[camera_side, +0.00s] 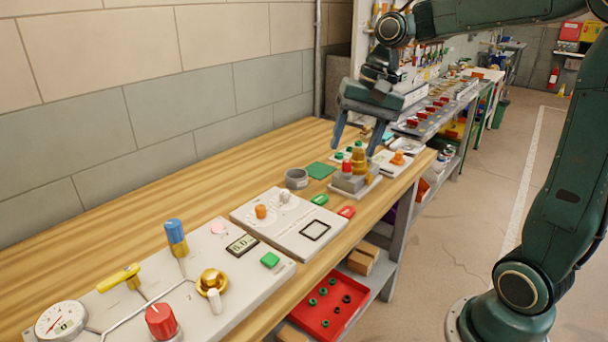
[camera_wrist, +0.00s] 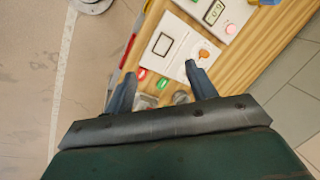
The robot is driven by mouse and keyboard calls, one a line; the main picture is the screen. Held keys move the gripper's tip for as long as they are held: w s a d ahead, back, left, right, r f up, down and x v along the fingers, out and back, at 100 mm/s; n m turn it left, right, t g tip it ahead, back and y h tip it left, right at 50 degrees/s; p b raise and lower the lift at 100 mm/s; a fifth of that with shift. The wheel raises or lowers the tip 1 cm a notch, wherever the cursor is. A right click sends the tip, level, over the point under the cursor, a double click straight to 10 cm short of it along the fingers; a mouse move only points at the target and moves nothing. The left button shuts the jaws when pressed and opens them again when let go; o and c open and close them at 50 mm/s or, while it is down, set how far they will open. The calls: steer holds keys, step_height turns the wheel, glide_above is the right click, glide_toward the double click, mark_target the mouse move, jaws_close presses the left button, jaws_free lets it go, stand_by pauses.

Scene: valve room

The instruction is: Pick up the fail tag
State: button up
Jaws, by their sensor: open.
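The red tag (camera_side: 347,212), which I take to be the fail tag, lies flat on the wooden bench near its front edge, just right of a white panel. It also shows in the wrist view (camera_wrist: 142,74), close to the left finger. A similar green tag (camera_side: 320,199) lies beside it, apart from it, and shows in the wrist view too (camera_wrist: 162,83). No writing on either tag is readable. My gripper (camera_side: 357,145) is open and empty, pointing down above the bench, farther along it than the tags. Its two fingers frame the bench in the wrist view (camera_wrist: 161,68).
A grey block with a brass fitting (camera_side: 358,162) stands below my gripper, on a white plate. A grey ring (camera_side: 297,178) and a green pad (camera_side: 320,170) are nearby. A white panel with an outlined square (camera_side: 290,222) adjoins the tags. A red tray (camera_side: 330,304) sits below.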

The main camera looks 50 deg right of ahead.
steer(key=w+d+f+m+g+y, duration=0.1)
steer(key=w+d+f+m, duration=0.2)
steer(key=d+f, duration=0.3)
steer(key=w+d+f+m+g+y, duration=0.1)
steer(key=w+d+f+m, duration=0.3)
steer(key=d, duration=0.7)
steer(key=shift+d+f+m+y, duration=0.25)
steer(key=shift+f+m+y, duration=0.05)
steer(key=shift+f+m, duration=0.65)
glide_above(348, 210)
steer(key=d, duration=0.3)
steer(key=shift+a+f, duration=0.15)
steer(key=shift+f, duration=1.85)
steer(key=shift+a+f, duration=0.1)
steer(key=shift+f, duration=1.85)
steer(key=shift+f, duration=0.1)
steer(key=shift+x, duration=2.5)
steer(key=shift+c, duration=0.5)
steer(key=c, duration=1)
